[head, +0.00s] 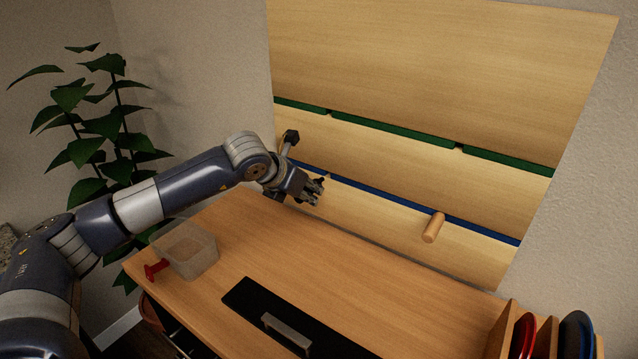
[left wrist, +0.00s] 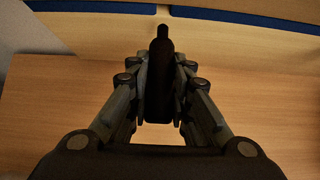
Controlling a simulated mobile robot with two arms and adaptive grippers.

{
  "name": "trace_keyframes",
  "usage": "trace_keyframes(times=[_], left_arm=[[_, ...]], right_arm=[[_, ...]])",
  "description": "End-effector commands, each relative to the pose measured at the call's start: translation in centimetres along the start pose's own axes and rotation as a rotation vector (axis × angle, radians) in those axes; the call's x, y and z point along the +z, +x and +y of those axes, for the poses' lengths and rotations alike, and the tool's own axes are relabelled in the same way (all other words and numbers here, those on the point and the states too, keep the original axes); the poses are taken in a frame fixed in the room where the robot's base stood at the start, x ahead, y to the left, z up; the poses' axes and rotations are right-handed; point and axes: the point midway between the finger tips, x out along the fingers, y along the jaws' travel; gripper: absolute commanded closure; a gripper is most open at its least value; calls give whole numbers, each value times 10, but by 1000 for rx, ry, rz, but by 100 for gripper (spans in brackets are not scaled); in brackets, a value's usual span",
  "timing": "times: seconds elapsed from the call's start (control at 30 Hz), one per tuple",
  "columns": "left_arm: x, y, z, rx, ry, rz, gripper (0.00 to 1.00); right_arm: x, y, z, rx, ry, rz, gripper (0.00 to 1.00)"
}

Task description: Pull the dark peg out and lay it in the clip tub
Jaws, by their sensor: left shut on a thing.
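The dark peg (left wrist: 160,85) is between the fingers of my left gripper, which is shut on it. Its narrow end points at the wooden wall board (head: 400,190), near a gap in the blue strip; I cannot tell whether the tip is still in the board. In the head view my left gripper (head: 314,190) is close to the board's lower left part, above the table, and largely hides the peg. The clip tub (head: 203,262), a translucent box with a red piece on its side, stands at the table's left edge. My right gripper is out of view.
A light wooden peg (head: 433,227) sticks out of the board to the right. A black panel with a grey handle (head: 285,334) lies at the table's front. A wooden rack (head: 500,330) with red and blue discs stands lower right. The table's middle (head: 310,260) is clear.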

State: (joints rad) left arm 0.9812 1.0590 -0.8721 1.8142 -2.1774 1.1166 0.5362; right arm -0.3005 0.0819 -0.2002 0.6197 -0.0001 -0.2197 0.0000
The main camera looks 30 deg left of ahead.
Motion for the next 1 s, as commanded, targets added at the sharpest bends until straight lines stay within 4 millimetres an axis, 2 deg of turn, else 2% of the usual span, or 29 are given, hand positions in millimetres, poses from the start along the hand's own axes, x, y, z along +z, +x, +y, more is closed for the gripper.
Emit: trace_keyframes(times=[0.47,1.0], left_arm=[[-2,-2,0,1,0,0,100],[-26,-22,1,1,0,-2,100]], right_arm=[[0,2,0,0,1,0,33],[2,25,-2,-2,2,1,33]])
